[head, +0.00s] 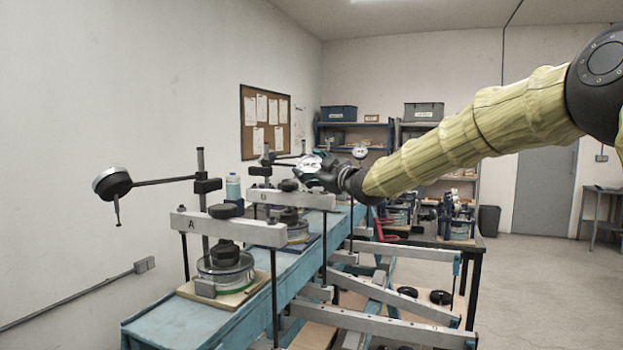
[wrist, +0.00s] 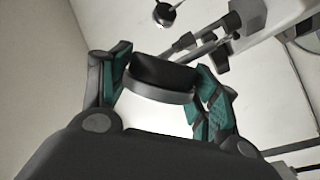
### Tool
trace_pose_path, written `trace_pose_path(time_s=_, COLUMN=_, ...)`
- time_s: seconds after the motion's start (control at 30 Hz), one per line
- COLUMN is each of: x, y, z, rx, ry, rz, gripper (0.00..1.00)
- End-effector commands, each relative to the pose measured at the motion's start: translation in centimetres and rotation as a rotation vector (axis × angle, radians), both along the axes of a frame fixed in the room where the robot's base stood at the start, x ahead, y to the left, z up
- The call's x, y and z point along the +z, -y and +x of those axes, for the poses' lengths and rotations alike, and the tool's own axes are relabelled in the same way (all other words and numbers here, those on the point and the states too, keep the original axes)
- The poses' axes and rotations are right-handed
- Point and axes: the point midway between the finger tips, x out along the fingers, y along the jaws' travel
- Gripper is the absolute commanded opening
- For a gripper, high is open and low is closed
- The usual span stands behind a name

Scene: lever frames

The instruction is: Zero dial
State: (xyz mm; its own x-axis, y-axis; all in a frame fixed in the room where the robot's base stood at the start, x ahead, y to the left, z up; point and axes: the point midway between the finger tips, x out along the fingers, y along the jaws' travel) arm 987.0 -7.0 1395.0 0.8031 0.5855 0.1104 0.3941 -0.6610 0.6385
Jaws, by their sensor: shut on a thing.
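A lever frame marked A (head: 230,226) stands nearest, with a round black dial gauge (head: 112,183) on a rod out to its left. A second frame marked B (head: 300,198) stands behind it. My gripper (head: 322,174) is at frame B's dial gauge (head: 310,163), whose pale face partly shows. In the wrist view the teal-padded fingers are shut on both sides of a round dark dial body with a grey rim (wrist: 160,94). The dial reading is too small to tell. Another dial gauge (wrist: 165,13) shows at the top of the wrist view.
Black weights (head: 226,252) sit on frame A. A further dial gauge (head: 360,152) stands behind my gripper. A blue bottle (head: 233,187) stands by frame B. The blue bench (head: 150,328) carries the frames; open floor lies to the right.

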Motion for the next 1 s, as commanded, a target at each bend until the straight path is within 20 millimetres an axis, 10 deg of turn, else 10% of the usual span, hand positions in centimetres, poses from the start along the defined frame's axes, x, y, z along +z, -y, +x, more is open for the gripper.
trace_pose_path(time_s=1.0, x=-0.33, y=-0.12, z=-0.1, rx=-0.187, ry=0.077, rz=0.178, gripper=0.37)
